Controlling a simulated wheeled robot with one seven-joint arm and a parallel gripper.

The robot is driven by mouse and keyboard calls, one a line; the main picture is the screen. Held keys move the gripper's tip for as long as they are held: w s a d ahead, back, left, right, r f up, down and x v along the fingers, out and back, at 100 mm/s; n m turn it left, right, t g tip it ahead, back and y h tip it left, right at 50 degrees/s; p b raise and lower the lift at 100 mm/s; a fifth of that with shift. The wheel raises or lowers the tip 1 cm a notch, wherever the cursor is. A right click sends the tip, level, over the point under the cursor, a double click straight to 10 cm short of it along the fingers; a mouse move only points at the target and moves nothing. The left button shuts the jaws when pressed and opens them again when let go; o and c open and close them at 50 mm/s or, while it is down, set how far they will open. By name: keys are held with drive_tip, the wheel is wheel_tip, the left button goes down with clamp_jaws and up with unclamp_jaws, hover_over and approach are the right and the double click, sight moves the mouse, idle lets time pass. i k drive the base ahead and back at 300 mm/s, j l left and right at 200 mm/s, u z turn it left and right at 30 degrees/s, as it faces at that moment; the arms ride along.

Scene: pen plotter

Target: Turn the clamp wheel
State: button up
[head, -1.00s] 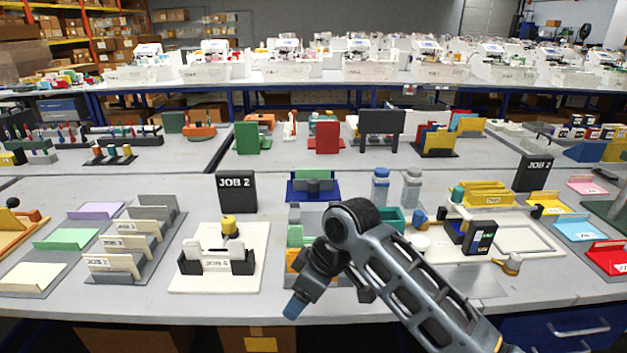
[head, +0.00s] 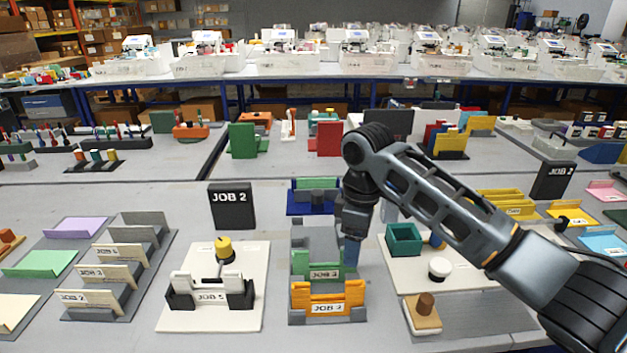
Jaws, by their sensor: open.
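A yellow knob (head: 225,248) stands upright on a white fixture with black end blocks and a job label (head: 211,297), left of centre. A round white knob with a dark base (head: 439,268) stands on a white board at right. I cannot tell for sure which of these is the clamp wheel. My gripper (head: 351,254) points down beside the right edge of the grey, green and orange holder (head: 316,258). It is open, with a blue fingertip visible; its far finger is hidden. It is apart from both knobs, and nothing shows between its fingers.
A teal open box (head: 404,238) and a wooden block with a brown knob (head: 424,310) lie right of my gripper. A black JOB 2 sign (head: 232,205) stands behind the white fixture. My forearm covers part of the right side.

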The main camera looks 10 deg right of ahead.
sight(316, 195)
drive_tip(key=i, duration=1.1)
